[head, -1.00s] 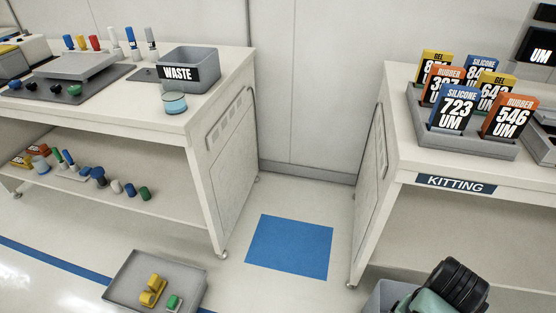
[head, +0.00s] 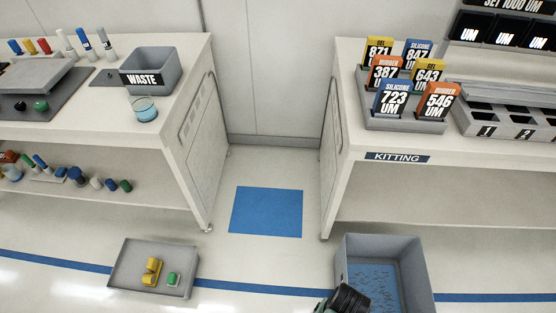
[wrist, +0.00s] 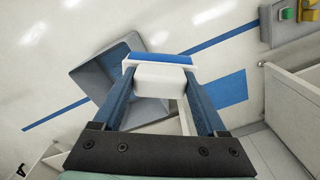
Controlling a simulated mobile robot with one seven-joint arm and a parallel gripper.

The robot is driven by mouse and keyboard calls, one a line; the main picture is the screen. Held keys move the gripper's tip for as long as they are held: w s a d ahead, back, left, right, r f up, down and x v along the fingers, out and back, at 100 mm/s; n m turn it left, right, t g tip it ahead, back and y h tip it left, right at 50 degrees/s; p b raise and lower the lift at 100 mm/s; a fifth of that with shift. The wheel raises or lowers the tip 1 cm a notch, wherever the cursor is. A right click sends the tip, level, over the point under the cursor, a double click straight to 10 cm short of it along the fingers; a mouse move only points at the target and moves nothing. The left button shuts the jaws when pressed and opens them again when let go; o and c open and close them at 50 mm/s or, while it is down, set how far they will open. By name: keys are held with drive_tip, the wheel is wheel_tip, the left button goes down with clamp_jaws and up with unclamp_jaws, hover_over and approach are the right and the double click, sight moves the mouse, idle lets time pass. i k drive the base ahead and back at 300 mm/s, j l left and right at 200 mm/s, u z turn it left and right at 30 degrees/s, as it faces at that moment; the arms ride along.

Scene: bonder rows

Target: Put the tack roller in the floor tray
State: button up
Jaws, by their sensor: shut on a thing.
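In the wrist view my gripper (wrist: 160,85) is shut on a white block with a blue strip along its far side, which I take to be the tack roller (wrist: 160,60). It is held between the two blue fingers, above the floor. The floor tray (head: 180,289) is shallow and grey and lies on the floor at the lower left of the head view. A yellow thing (head: 151,271) and a green thing (head: 174,279) lie in it. Its corner shows at the upper right of the wrist view (wrist: 267,30). The head view does not show the fingers or the held thing.
A deep grey bin (head: 420,262) stands on the floor at the right; in the wrist view it (wrist: 85,78) lies beyond the left finger. Benches stand left (head: 185,120) and right (head: 335,150). A blue floor patch (head: 266,212) lies between them. Floor between tray and bin is clear.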

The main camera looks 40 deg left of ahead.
sight(131, 273)
drive_tip(key=k+j+u, duration=0.1)
drive_tip(key=j+u, duration=0.15)
drive_tip(key=j, duration=0.6)
drive_tip(key=j+u, duration=0.25)
drive_tip(key=j, duration=0.6)
drive_tip(key=j+u, duration=0.3)
drive_tip(key=j, duration=0.55)
drive_tip(key=j+u, duration=0.25)
drive_tip(key=j, duration=0.6)
drive_tip(key=i, duration=0.05)
